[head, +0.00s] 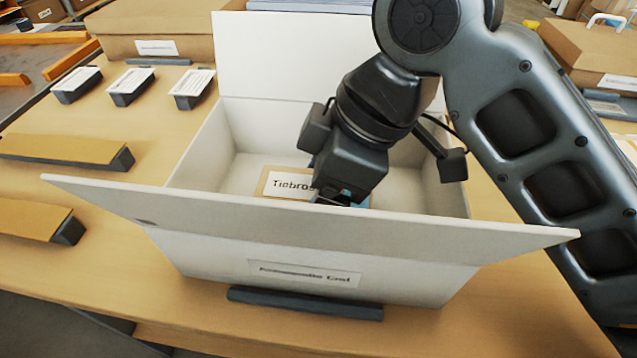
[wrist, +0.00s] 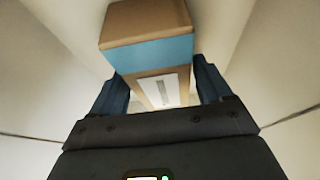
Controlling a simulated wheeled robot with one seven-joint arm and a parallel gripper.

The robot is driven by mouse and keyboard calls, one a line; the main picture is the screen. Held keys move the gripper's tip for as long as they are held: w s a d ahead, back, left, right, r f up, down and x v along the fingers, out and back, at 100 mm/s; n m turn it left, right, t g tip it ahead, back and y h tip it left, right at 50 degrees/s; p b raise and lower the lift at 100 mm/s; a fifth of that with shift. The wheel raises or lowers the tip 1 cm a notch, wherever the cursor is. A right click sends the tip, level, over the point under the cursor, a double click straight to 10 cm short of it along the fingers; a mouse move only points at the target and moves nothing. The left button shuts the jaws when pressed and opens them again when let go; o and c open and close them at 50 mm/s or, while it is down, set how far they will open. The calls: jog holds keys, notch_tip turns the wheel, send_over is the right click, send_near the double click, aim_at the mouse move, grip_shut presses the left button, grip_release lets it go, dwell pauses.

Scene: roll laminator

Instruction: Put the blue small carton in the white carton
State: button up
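The white carton (head: 320,249) stands on the table with its flaps open, its front flap toward me. My gripper (head: 338,196) reaches down into it from the upper right. The small brown carton with a blue band (head: 276,181) is inside the white carton, under my gripper, its label partly readable. Its lower part is hidden by the front flap, so I cannot tell whether it touches the floor. In the wrist view, the blue small carton (wrist: 148,54) lies between the two fingers of my gripper (wrist: 160,88), which appear closed against its sides.
Several small labelled trays (head: 131,86) stand to the left on the table. Tan-topped blocks (head: 66,149) lie near the left edge. A larger brown box (head: 155,30) is behind the white carton. A dark strip (head: 305,303) lies at the white carton's front base.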

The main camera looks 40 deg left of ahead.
jog(key=o, duration=0.3)
jog(key=shift+p+v, duration=0.35)
jog(key=shift+v, duration=3.55)
